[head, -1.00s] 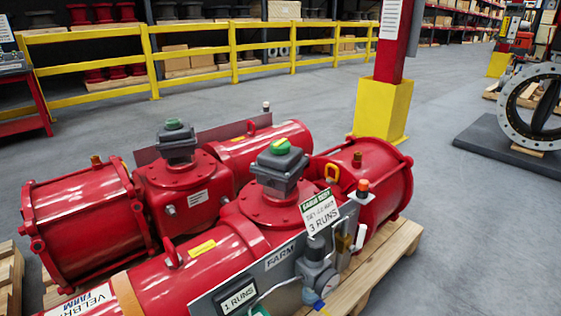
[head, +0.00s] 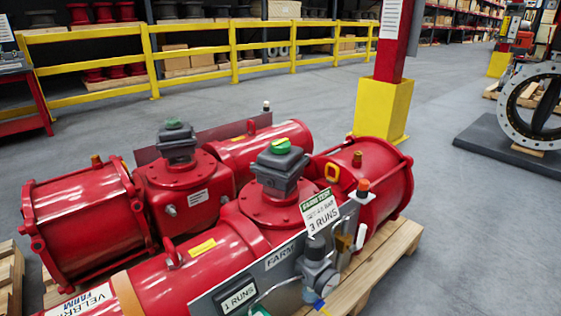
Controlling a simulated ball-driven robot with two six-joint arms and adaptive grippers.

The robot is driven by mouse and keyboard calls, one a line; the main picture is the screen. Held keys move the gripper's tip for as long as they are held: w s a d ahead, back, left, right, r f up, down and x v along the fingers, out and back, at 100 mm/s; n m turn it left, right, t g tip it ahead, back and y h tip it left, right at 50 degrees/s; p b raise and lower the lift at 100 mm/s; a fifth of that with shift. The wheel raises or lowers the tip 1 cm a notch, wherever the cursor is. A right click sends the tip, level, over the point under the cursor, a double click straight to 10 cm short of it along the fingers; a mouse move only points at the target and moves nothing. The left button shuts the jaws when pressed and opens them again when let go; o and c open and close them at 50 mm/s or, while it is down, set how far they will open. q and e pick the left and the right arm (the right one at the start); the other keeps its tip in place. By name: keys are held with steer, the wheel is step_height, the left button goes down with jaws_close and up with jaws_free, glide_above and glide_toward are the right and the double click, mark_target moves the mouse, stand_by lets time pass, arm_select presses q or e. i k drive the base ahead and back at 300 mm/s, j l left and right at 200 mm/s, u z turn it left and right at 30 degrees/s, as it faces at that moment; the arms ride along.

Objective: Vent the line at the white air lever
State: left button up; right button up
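The red valve actuator (head: 205,255) lies on a wooden pallet, with a grey control panel (head: 283,262) along its near side. A small pale, whitish lever-like piece (head: 360,237) stands upright at the panel's right end, beside a brass fitting (head: 343,241). It is too small to tell its exact setting. A grey regulator-like unit (head: 317,265) sits left of it, with a blue part at its bottom. A hanging tag (head: 320,212) reads "3 RUNS". Neither of my grippers is in view.
A second red actuator (head: 88,222) lies close behind. A red post with a yellow base (head: 382,108) stands behind on the right. A yellow railing (head: 190,52) runs across the back. The grey floor (head: 470,240) to the right is clear.

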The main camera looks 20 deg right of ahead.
mark_target(360, 237)
steer(key=z, duration=1.25)
steer(key=l, duration=0.1)
steer(key=i+u, duration=0.05)
